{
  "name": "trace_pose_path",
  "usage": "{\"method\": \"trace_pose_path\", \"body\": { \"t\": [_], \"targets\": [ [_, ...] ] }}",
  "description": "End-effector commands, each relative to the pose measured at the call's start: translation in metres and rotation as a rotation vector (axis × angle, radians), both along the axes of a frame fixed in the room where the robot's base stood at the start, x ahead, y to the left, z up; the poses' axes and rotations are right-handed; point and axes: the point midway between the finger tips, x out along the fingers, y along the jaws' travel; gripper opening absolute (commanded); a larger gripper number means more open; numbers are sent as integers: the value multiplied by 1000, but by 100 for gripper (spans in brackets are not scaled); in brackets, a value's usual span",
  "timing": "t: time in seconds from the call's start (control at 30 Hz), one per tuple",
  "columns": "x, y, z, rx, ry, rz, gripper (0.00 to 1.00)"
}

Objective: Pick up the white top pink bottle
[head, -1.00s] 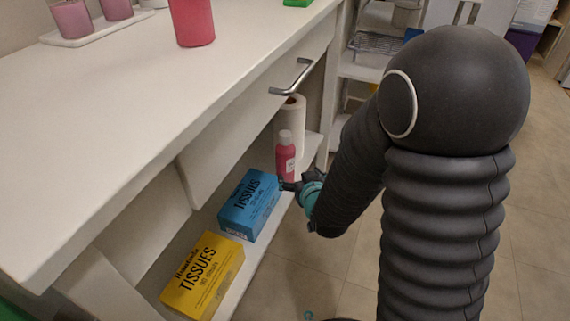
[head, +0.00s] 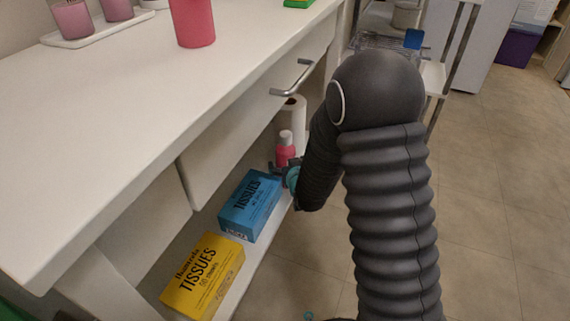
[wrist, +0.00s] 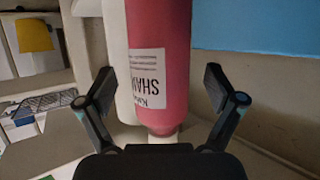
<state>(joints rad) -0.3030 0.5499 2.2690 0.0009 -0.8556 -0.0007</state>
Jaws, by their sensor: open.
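The pink bottle with a white top (head: 285,150) stands on the lower shelf, in front of a white paper roll. In the wrist view the pink bottle (wrist: 162,65) appears upside down, with its label showing and its white cap low in the picture. My gripper (head: 280,168) is at the bottle in the head view and hides its lower part. In the wrist view my gripper (wrist: 160,85) is open, with one finger on each side of the bottle and a gap to each finger.
A blue tissue box (head: 249,205) and a yellow tissue box (head: 204,277) stand on the same shelf. The white roll (head: 295,108) is close behind the bottle. The counter (head: 130,110) and its drawer handle (head: 291,77) overhang the shelf.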

Motion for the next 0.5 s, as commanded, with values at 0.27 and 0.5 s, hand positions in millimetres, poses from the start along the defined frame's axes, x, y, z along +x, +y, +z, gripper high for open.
{"method": "trace_pose_path", "body": {
  "t": [0.27, 0.5],
  "targets": [
    [20, 7, -9, 0, 0, 0, 92],
    [20, 6, -9, 0, 0, 0, 80]
  ]
}}
